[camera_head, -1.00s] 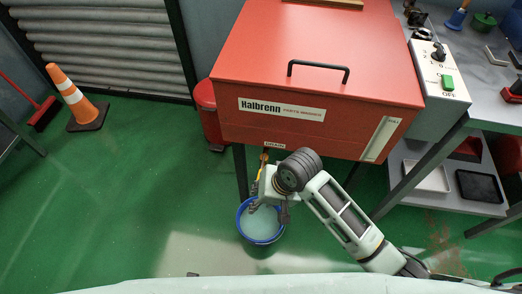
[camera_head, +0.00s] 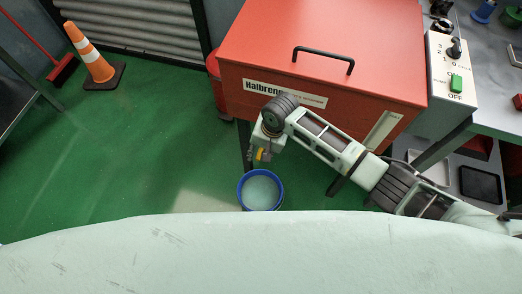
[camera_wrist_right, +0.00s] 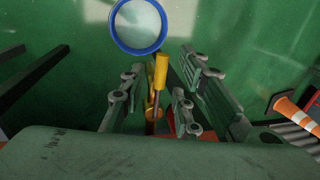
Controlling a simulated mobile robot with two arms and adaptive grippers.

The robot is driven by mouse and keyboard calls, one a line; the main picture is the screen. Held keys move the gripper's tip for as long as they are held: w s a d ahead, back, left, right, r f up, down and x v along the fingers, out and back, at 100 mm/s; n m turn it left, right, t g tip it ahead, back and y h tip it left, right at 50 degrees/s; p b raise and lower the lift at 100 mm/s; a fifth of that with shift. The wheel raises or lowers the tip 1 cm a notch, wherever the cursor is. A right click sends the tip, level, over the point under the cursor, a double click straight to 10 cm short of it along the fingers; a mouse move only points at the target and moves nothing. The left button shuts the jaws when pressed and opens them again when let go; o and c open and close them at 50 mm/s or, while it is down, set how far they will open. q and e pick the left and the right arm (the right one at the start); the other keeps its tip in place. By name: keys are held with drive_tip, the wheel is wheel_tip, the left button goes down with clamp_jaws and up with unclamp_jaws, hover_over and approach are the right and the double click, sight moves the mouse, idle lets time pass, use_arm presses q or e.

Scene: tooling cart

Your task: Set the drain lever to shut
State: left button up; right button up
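The drain lever, a yellow handle (camera_wrist_right: 160,72), points away from me in the right wrist view, below the red parts washer. A small yellow part of it also shows in the head view (camera_head: 262,155). My right gripper (camera_wrist_right: 158,88) is open, with one finger on each side of the lever and visible space around the handle; whether either finger touches it I cannot tell. In the head view the right gripper (camera_head: 255,153) hangs under the washer's front edge, and my wrist hides the drain fitting. My left gripper is out of view.
The red parts washer (camera_head: 325,75) stands above. A blue bucket (camera_head: 246,200) of pale liquid stands on the floor below the drain. A control box (camera_head: 449,90) and a grey bench (camera_head: 497,112) are on the right. An orange cone (camera_head: 92,60) stands far left on open green floor.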

drive_tip(key=shift+a+f, duration=0.1)
drive_tip(key=shift+f, duration=0.35)
drive_tip(key=shift+c, duration=0.3)
clamp_jaws()
